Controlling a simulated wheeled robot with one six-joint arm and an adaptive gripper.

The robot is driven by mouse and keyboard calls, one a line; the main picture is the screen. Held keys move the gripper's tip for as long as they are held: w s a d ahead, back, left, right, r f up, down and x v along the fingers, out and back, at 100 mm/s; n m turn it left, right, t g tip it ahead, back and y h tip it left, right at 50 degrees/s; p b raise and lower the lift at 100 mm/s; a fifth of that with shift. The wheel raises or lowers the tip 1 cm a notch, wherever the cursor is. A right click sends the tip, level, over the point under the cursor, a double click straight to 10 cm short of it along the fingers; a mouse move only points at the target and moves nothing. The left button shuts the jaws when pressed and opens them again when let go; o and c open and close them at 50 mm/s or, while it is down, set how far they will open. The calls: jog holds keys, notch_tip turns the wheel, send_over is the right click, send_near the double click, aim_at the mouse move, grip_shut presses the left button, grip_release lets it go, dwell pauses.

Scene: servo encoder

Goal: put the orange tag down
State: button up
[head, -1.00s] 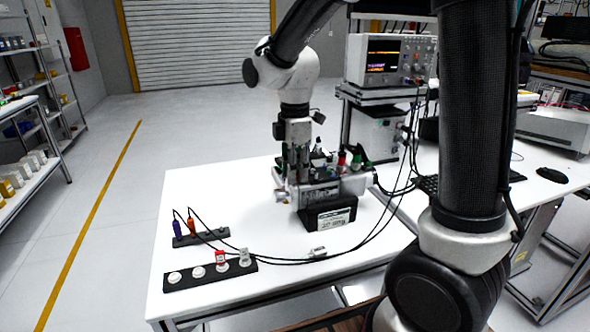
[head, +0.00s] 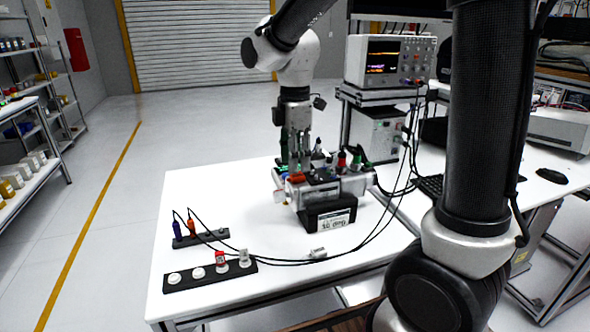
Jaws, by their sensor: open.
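The orange tag (head: 297,178) appears as a small flat orange-red piece at the left end of the top of the grey servo device (head: 325,190). My gripper (head: 299,166) is open, with its fingers pointing down just above and behind the tag. Nothing shows between the fingers. At this size I cannot tell whether a fingertip still touches the tag.
The device stands on a black base (head: 328,217) on the white table (head: 230,195), with several colored connectors on top. A dark strip (head: 210,273) with white round pieces and a smaller block (head: 200,238) with purple and orange plugs lie front left. Black cables cross the table.

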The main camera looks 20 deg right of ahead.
aim_at(295, 176)
notch_tip(295, 176, up, 8)
jog(key=s+d+f+m+t, duration=0.2)
jog(key=s+d+m+t, duration=0.2)
jog(key=s+d+m, duration=1.1)
jog(key=s+m, duration=0.3)
jog(key=s, duration=0.1)
jog(key=shift+r, duration=0.1)
dwell(0.4)
